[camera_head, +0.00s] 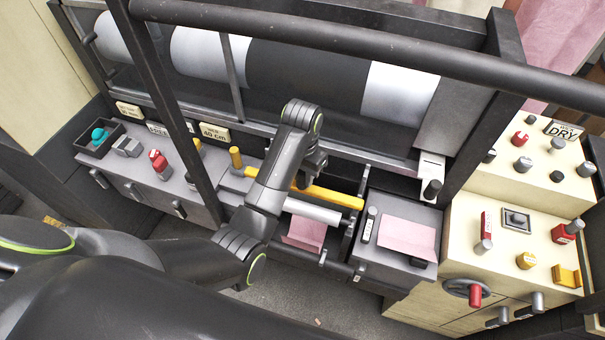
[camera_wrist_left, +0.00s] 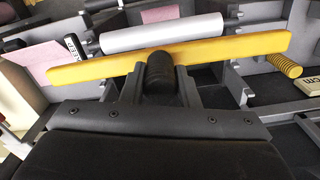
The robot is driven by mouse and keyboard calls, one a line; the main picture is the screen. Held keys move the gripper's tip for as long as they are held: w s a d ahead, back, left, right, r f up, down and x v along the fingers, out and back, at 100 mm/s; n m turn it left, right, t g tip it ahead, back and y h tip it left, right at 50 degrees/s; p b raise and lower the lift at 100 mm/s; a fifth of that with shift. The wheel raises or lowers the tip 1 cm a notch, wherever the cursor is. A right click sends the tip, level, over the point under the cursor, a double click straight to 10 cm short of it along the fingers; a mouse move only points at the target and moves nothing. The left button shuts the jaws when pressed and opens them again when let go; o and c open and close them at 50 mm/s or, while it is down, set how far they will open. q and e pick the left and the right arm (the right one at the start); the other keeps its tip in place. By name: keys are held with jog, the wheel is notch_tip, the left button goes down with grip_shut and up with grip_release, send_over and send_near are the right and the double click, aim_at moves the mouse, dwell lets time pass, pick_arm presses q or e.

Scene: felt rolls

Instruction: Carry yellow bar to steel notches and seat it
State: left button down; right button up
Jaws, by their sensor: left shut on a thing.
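The yellow bar (camera_head: 335,197) is held roughly level above the front of the machine, its right end near the grey side panel. My left gripper (camera_head: 308,180) is shut around its middle, though the arm's wrist partly hides the grip. In the left wrist view the bar (camera_wrist_left: 225,50) runs across the whole picture, and the gripper (camera_wrist_left: 160,70) holds it near the centre. A pale steel roller (camera_wrist_left: 160,32) lies just beyond the bar. Grey steel brackets (camera_wrist_left: 236,84) show near the bar, but I cannot tell which carry the notches or whether the bar touches them. My right gripper is not in view.
A dark frame rail (camera_head: 370,40) and a slanted post (camera_head: 175,110) stand near the arm. A yellow upright handle (camera_head: 236,158) is left of the grip. Pink felt (camera_head: 305,234) hangs below the roller; another pink sheet (camera_head: 407,238) lies on the right cabinet.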

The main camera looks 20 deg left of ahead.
aim_at(302, 188)
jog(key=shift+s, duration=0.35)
pick_arm(q)
jog(key=shift+f+b, duration=0.6)
jog(key=shift+f, duration=2.4)
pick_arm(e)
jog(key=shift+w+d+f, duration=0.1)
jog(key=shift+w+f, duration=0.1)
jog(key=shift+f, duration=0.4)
pick_arm(q)
notch_tip(302, 188, up, 2)
jog(key=shift+r+p, duration=0.1)
jog(key=shift+p, duration=0.55)
jog(key=shift+r, duration=0.9)
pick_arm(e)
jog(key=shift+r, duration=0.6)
